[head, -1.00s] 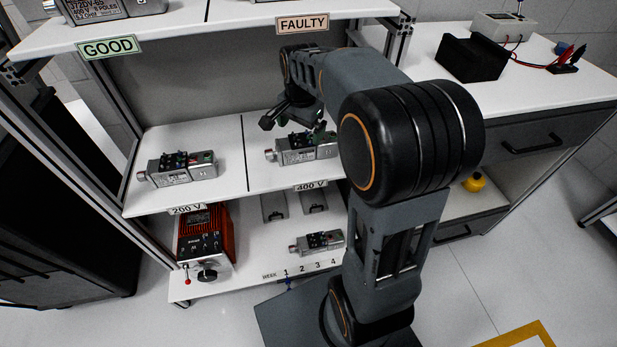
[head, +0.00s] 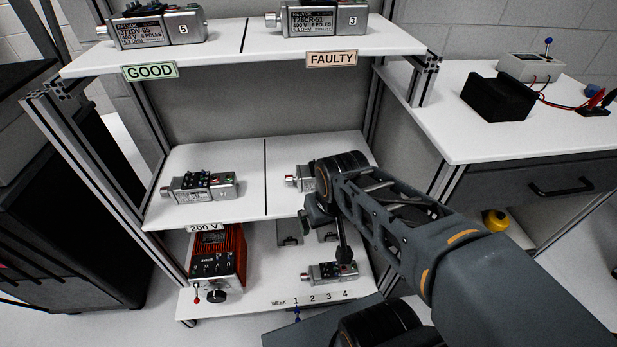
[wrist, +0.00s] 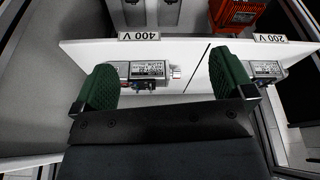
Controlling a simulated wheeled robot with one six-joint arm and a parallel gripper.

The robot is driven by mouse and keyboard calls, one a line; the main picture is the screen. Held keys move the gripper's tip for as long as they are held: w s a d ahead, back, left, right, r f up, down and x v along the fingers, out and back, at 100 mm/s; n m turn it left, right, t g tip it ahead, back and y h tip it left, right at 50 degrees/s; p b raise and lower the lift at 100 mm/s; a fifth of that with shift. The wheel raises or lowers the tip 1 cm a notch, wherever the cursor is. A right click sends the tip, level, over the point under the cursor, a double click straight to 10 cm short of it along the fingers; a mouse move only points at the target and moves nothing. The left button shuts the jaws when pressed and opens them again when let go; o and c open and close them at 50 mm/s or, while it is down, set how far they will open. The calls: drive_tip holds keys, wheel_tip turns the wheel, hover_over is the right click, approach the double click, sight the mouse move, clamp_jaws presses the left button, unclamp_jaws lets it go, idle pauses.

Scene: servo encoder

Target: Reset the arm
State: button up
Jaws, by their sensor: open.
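My arm reaches in from the right in the head view. My gripper (head: 326,228) is in front of the middle shelf, partly hidden by my wrist. In the wrist view my gripper (wrist: 165,82) shows two green-padded fingers wide apart with nothing held. The 400 V servo (wrist: 150,75) stands on the shelf beyond the finger gap; in the head view my wrist hides most of it (head: 299,180). The 200 V servo (head: 200,187) sits on the left half of the middle shelf.
Two servos stand on the top shelf above the GOOD (head: 150,72) and FAULTY (head: 332,59) labels.

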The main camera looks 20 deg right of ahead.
wheel_tip(320, 180, up, 23)
drive_tip(key=p, duration=2.1)
drive_tip(key=shift+w+a+r+t, duration=0.2)
drive_tip(key=shift+w+a+t, duration=0.05)
drive_tip(key=shift+a+t, duration=0.2)
